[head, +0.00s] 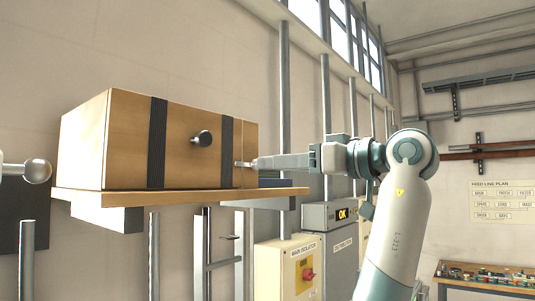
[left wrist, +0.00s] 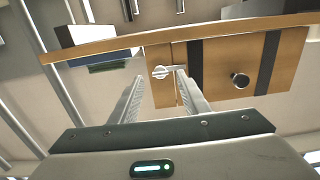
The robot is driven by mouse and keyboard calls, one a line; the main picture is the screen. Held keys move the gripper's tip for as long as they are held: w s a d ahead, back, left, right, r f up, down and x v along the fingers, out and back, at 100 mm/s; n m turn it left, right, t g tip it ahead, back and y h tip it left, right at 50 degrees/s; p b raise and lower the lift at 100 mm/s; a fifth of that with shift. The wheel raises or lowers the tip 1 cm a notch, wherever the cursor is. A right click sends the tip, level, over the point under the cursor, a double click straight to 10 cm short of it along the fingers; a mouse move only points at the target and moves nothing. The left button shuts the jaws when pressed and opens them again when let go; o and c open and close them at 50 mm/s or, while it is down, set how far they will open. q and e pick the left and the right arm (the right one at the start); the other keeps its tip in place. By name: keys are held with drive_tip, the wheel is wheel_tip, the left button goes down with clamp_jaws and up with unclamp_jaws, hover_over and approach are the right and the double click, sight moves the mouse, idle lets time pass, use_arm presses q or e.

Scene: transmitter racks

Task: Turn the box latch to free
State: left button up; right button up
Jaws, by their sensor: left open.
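A wooden box (head: 120,140) with two dark straps and a round dark knob (head: 202,138) sits on a wooden shelf (head: 95,203). A small pale metal latch (head: 241,164) is on the box front near its right end; it also shows in the left wrist view (left wrist: 162,72), lying roughly crosswise by the fingertips. My left gripper (head: 254,163) is open, its tips at the latch, one on each side of it in the left wrist view (left wrist: 158,82). Contact cannot be told. My right gripper is not in view.
A rounded metal knob (head: 37,171) stands at the left edge. Vertical pipes (head: 284,110) run behind the box. A yellow main isolator box (head: 290,270) and a grey cabinet (head: 340,255) stand below my arm. A bench (head: 480,290) is at the far right.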

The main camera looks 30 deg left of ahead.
sight(251, 164)
use_arm(q)
drive_tip(key=a+p, duration=0.1)
drive_tip(key=a, duration=0.2)
drive_tip(key=shift+w+a, duration=0.15)
drive_tip(key=shift+a, duration=0.15)
drive_tip(key=c, duration=1.1)
drive_tip(key=shift+o, duration=0.2)
